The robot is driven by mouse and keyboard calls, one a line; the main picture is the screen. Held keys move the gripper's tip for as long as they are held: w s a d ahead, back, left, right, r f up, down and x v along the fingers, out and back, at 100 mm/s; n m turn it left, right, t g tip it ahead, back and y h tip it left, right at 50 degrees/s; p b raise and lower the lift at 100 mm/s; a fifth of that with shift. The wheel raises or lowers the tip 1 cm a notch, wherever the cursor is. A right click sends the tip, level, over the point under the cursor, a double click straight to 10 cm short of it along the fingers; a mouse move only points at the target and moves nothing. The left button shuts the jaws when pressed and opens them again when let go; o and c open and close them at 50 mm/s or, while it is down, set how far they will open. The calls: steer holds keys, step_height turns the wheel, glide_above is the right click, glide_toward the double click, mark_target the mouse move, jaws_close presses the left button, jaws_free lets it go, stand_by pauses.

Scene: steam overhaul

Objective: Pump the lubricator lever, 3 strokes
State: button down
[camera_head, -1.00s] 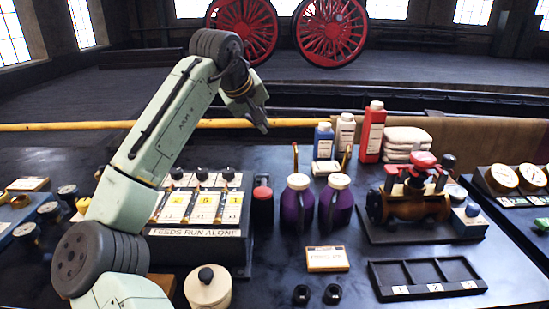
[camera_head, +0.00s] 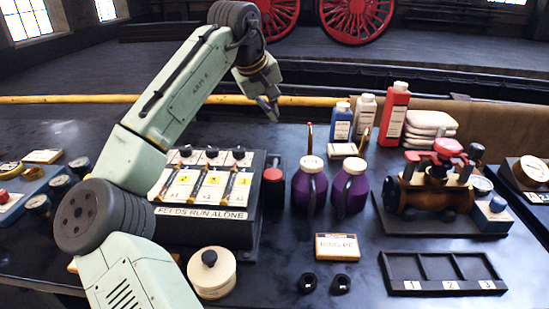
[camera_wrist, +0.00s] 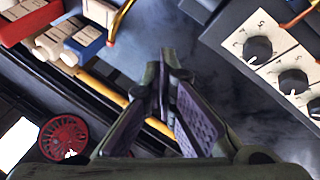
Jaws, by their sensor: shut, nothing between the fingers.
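The lubricator appears to be the dark box (camera_head: 211,232) labelled "FEEDS RUN ALONE", with several dark knobs and numbered plates on its sloped top. A red-capped dark post (camera_head: 273,177) stands at its right side; I cannot tell whether this is the lever. My gripper (camera_head: 268,108) is shut and empty, high above the table behind the box and post, touching nothing. In the wrist view my gripper's fingers (camera_wrist: 164,70) come together over the dark table, with the box's knobs (camera_wrist: 293,82) to the right.
Two purple oil cans (camera_head: 309,187) with brass spouts stand right of the post. Blue, white and red bottles (camera_head: 394,115) stand behind them. A valve assembly (camera_head: 430,185) and an empty numbered tray (camera_head: 402,266) are further right. A cream pot (camera_head: 212,275) stands in front of the box.

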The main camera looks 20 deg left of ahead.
steer(key=f+b, duration=0.2)
steer(key=s+f+b, duration=0.1)
steer(key=f, duration=0.1)
steer(key=shift+d+f+b, duration=0.1)
steer(key=shift+f+b, duration=0.1)
steer(key=shift+b, duration=0.15)
steer(key=shift+s+d+f+b, duration=0.1)
steer(key=shift+s+f+b, duration=0.1)
steer(key=shift+f+b, duration=0.25)
steer(key=shift+s+d+f+b, duration=0.15)
steer(key=shift+f+b, duration=0.1)
steer(key=shift+f, duration=0.25)
steer(key=shift+a+f, duration=0.1)
steer(key=shift+s+f, duration=0.1)
steer(key=shift+f, duration=0.2)
stand_by(0.3)
steer(key=shift+s+f+b, duration=0.3)
steer(key=shift+f+b, duration=0.4)
steer(key=shift+f, duration=0.1)
stand_by(0.5)
steer(key=shift+s+d+f+b, duration=0.1)
steer(key=shift+d+f+b, duration=0.2)
steer(key=shift+f, duration=0.15)
